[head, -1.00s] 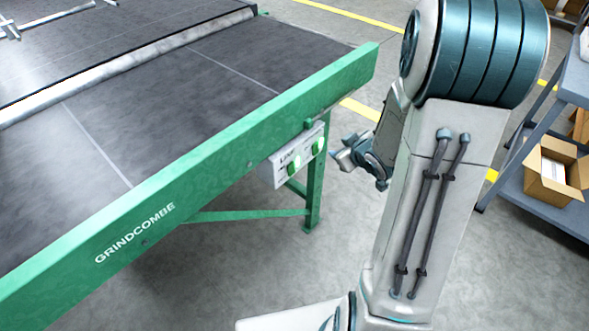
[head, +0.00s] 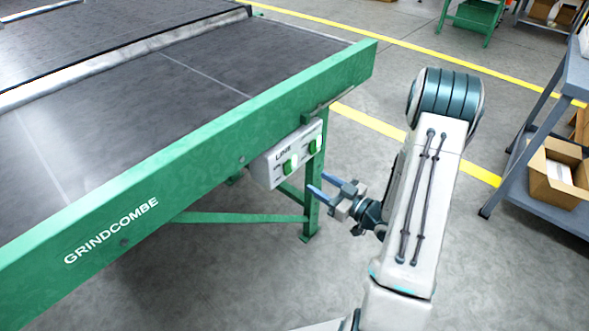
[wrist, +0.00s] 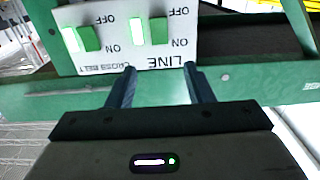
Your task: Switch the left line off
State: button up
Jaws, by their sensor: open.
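A pale control panel (head: 282,162) hangs on the green side rail of the conveyor and reads LINE. It carries two green switches, a nearer one (head: 290,166) and a farther one (head: 314,147). In the wrist view the panel appears upside down. The switch above the LINE label (wrist: 158,30) is at right and the one by CROSS BELT (wrist: 90,38) is at left, each beside a bright strip, with ON and OFF marks. My gripper (head: 317,181) is open and empty, just right of and below the panel. In the wrist view its fingertips (wrist: 160,67) straddle the LINE label.
The green conveyor (head: 150,200), marked GRINDCOMBE, has a dark belt and a leg (head: 313,205) behind the gripper. A grey shelf cart (head: 560,110) with a cardboard box (head: 557,175) stands at right. Floor around my arm is clear.

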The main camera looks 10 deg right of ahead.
aim_at(288, 165)
jog(key=x, duration=1)
jog(key=shift+b, duration=0.3)
jog(key=shift+f, duration=0.1)
jog(key=c, duration=1)
